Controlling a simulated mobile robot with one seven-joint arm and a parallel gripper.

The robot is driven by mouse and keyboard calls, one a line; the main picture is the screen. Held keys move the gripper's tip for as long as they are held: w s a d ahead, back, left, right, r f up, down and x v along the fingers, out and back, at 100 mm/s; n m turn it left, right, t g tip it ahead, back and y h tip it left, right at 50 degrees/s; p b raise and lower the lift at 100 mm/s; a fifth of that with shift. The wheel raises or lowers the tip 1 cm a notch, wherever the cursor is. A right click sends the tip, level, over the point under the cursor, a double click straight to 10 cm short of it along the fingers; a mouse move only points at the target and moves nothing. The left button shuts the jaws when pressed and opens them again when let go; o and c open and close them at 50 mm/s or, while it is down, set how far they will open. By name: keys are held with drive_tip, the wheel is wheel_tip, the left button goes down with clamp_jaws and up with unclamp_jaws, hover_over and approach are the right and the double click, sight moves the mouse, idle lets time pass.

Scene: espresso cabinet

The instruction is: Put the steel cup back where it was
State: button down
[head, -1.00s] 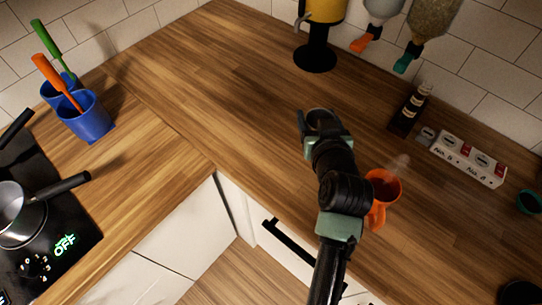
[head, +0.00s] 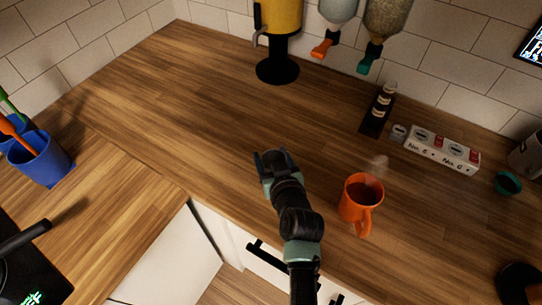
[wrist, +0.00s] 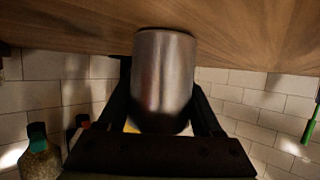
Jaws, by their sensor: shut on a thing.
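My gripper (head: 272,158) is over the wooden counter in the head view, left of the steaming orange mug. In the wrist view my gripper (wrist: 163,88) is shut on the steel cup (wrist: 163,70), a plain grey metal cylinder between the two dark fingers. In the head view the cup is mostly hidden by the fingers. The wrist view is upside down, with the counter along the top and the cup's end against it in the picture. I cannot tell whether the cup touches the counter.
The orange mug (head: 358,199) stands right of my arm. At the back are a yellow dispenser on a black stand (head: 278,70), a dark bottle rack (head: 379,110) and a labelled white box (head: 441,150). Blue cups (head: 42,160) stand at left. The counter's middle (head: 200,110) is clear.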

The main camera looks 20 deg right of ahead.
drive_tip(key=shift+f, duration=0.2)
drive_tip(key=shift+c, duration=0.2)
unclamp_jaws()
drive_tip(key=shift+r, duration=0.25)
drive_tip(key=b+v, duration=0.1)
drive_tip(key=v, duration=1.1)
